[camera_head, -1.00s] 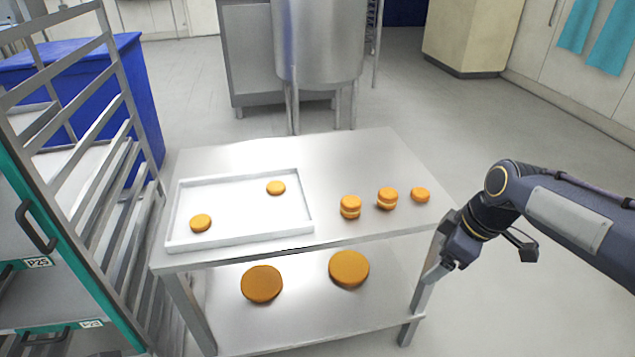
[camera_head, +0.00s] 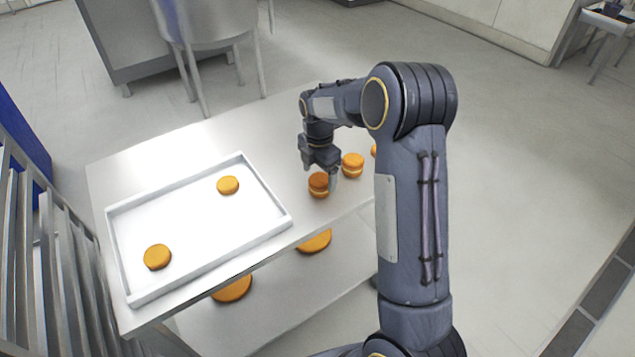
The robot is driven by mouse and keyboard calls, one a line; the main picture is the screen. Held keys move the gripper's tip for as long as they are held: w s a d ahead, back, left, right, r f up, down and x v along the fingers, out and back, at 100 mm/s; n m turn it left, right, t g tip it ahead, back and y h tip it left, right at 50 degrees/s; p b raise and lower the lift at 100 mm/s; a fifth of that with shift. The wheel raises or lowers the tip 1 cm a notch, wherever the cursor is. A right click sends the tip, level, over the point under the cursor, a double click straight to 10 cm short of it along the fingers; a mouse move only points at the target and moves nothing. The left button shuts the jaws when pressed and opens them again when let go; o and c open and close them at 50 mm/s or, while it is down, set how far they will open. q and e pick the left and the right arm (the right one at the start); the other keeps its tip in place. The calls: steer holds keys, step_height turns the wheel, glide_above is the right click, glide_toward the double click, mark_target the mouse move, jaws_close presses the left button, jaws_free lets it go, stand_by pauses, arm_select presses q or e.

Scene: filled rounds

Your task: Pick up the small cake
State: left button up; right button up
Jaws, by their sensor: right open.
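Several small round orange-brown cakes show in the head view. A layered small cake (camera_head: 318,186) stands on the table right of the tray. My right gripper (camera_head: 322,172) is open, pointing down right at this cake, with one finger in front of its right side; I cannot tell if it touches. A second layered cake (camera_head: 352,165) stands just to the right. A third cake (camera_head: 374,151) is mostly hidden behind my right arm. Two single cakes, one near the back (camera_head: 228,185) and one near the front (camera_head: 157,257), lie in the white tray (camera_head: 281,222). My left gripper is out of view.
The metal table (camera_head: 150,160) has a lower shelf (camera_head: 290,310) with two larger cakes, one left (camera_head: 233,289) and one right (camera_head: 315,242). A rack (camera_head: 40,270) stands close on the left. A steel vessel (camera_head: 205,15) stands behind. The table's back strip is clear.

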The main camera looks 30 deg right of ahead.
mark_target(320, 179)
steer(key=shift+f, duration=1.85)
steer(key=c, duration=0.8)
steer(key=shift+o, duration=0.2)
steer(key=shift+r, duration=0.2)
